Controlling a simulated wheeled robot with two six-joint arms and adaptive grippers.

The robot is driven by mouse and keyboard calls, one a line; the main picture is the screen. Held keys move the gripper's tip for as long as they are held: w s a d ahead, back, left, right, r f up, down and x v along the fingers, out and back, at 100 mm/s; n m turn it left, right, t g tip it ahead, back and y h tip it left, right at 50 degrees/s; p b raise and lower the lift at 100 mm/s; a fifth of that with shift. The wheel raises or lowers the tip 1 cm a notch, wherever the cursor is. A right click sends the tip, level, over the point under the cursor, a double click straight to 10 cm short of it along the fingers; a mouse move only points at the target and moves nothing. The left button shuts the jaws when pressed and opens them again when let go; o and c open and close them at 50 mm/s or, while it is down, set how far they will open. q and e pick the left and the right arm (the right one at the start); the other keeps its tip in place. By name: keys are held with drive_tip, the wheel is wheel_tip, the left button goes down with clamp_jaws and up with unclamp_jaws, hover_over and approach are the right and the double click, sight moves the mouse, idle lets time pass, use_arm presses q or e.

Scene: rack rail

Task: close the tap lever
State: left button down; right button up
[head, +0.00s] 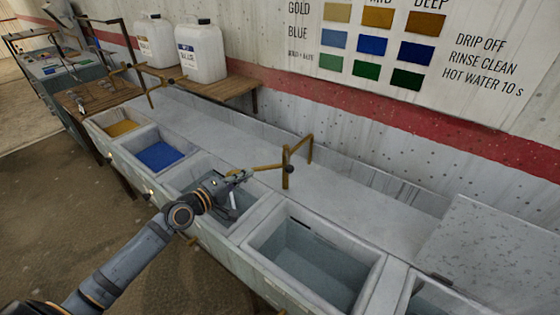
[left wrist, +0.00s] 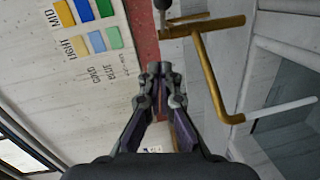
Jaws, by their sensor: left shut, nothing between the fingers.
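The brass tap (head: 287,176) stands over the sink row in the head view, with an upright pipe and a bent top. In the left wrist view the shut fingertips (left wrist: 159,68) are below the brass tap parts (left wrist: 212,80), with a visible gap. My right gripper is not in view.
An open basin (head: 315,258) lies right of my arm, and a blue-filled basin (head: 158,156) lies left. Another brass tap (head: 150,86) stands farther left. White jugs (head: 202,50) stand on a wooden shelf (head: 245,86) by the wall.

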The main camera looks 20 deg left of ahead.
sight(288, 161)
use_arm(q)
drive_tip(key=s+d+f+p+x, duration=0.1)
drive_tip(key=d+p+x, duration=0.1)
drive_tip(key=x, duration=1)
drive_tip(key=shift+w+d, duration=0.2)
drive_tip(key=shift+d, duration=0.05)
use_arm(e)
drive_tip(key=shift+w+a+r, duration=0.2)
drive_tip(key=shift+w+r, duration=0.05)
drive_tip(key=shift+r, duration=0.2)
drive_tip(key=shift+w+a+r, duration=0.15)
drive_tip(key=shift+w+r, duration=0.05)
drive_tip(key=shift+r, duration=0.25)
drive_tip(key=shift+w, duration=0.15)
